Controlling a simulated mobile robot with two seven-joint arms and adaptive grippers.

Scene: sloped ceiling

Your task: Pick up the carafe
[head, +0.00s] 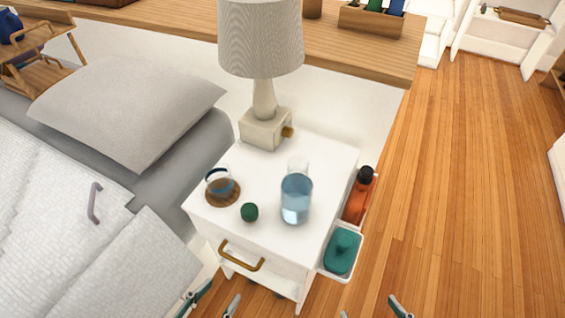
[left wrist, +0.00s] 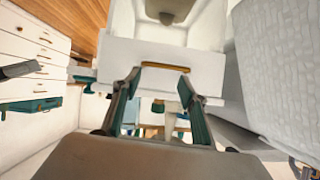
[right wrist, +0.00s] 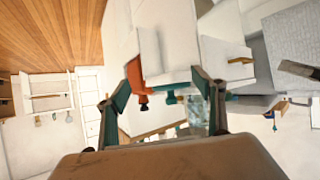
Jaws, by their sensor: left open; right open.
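The carafe (head: 296,200) is clear glass with pale blue liquid and stands upright on the white nightstand (head: 322,165), near its front right. In the right wrist view a translucent shape (right wrist: 196,112) beside a finger may be the carafe, but it is partly hidden. My left gripper (head: 213,302) is open and empty, low in front of the nightstand; the drawer front shows ahead of it in the left wrist view (left wrist: 158,72). My right gripper (head: 371,310) is open and empty at the bottom edge of the head view, right of the nightstand and apart from the carafe.
A lamp (head: 263,128) stands behind. A side caddy (head: 326,274) holds an orange bottle (head: 358,200) and a teal item (head: 342,252). The floor at right is clear.

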